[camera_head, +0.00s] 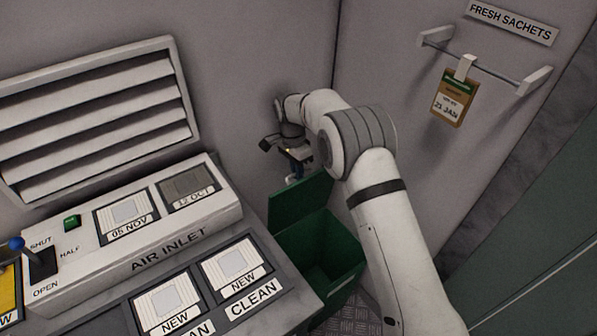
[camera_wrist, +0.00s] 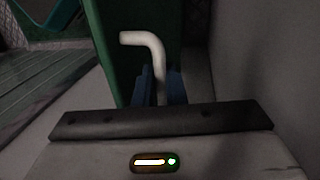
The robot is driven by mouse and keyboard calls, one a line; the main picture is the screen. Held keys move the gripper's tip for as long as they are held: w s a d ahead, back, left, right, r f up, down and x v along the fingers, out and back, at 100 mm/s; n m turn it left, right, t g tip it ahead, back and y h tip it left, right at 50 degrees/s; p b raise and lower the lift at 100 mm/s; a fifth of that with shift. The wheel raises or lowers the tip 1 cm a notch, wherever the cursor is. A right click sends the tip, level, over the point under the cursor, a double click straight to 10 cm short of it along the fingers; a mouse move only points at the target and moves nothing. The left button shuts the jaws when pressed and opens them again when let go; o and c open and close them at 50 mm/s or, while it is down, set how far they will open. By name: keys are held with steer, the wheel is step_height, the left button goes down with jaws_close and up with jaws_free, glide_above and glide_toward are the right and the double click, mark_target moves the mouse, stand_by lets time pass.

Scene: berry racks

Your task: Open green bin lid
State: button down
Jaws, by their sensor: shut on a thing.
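The green bin (camera_head: 352,258) stands on the floor right of the air inlet unit, and its dark inside shows from above. Its green lid (camera_head: 300,201) stands raised, steeply tilted, at the bin's back left side. The lid also shows in the wrist view (camera_wrist: 110,55), with a pale bent handle (camera_wrist: 143,39) on it. My gripper (camera_head: 294,177) is at the lid's upper edge. In the wrist view its blue fingers (camera_wrist: 161,86) are shut on the handle's straight part. My arm hides part of the bin's right side.
The air inlet unit (camera_head: 185,255) with framed sachets stands close on the left, below a louvred vent (camera_head: 95,118). Walls are close behind the gripper. A rail (camera_head: 490,68) with a hanging sachet (camera_head: 453,98) is on the right wall.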

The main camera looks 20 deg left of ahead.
steer(key=shift+d, duration=0.1)
steer(key=shift+w, duration=0.1)
steer(key=shift+r, duration=0.25)
steer(key=shift+w+a+r, duration=0.15)
steer(key=shift+a, duration=0.05)
steer(key=c, duration=1.7)
jaws_free()
steer(key=shift+d+r, duration=0.1)
steer(key=shift+o, duration=1.1)
steer(key=shift+f, duration=0.2)
steer(key=shift+r, duration=0.15)
